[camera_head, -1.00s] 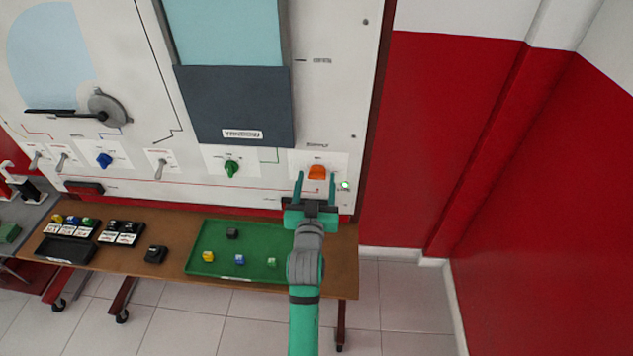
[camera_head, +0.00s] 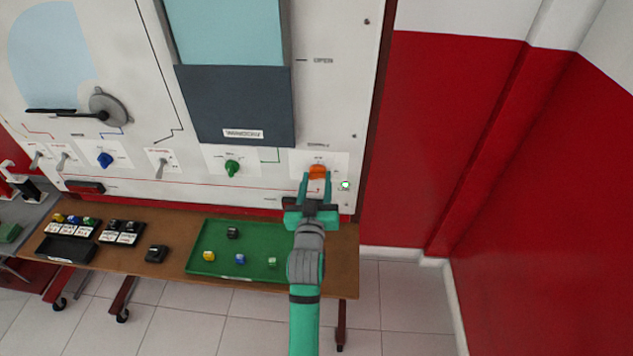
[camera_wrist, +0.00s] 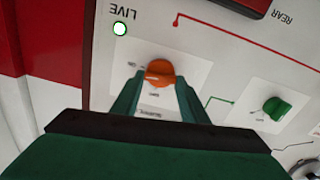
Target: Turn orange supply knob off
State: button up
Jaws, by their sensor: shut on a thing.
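The orange supply knob (camera_head: 318,171) sits on a white label plate at the lower right of the panel. In the wrist view the orange knob (camera_wrist: 159,72) shows between my fingertips. My gripper (camera_head: 317,180) reaches up to it from below, its two teal fingers drawn in and shut on the knob. The same gripper (camera_wrist: 158,85) fills the bottom of the wrist view and hides part of the label plate. A lit green lamp (camera_head: 345,185) glows just right of the knob, marked LIVE in the wrist view.
A green knob (camera_head: 232,167) and a blue knob (camera_head: 105,160) are farther left on the panel. Below stands a brown table (camera_head: 340,265) with a green tray (camera_head: 215,272) holding small blocks. A red wall (camera_head: 450,130) is at the right.

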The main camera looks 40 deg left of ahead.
jog(key=n, duration=0.4)
jog(key=shift+a, duration=0.1)
jog(key=n, duration=0.8)
jog(key=shift+s+a+f, duration=0.1)
jog(key=shift+f+n, duration=0.1)
jog(key=shift+n, duration=2)
jog(key=o, duration=1.1)
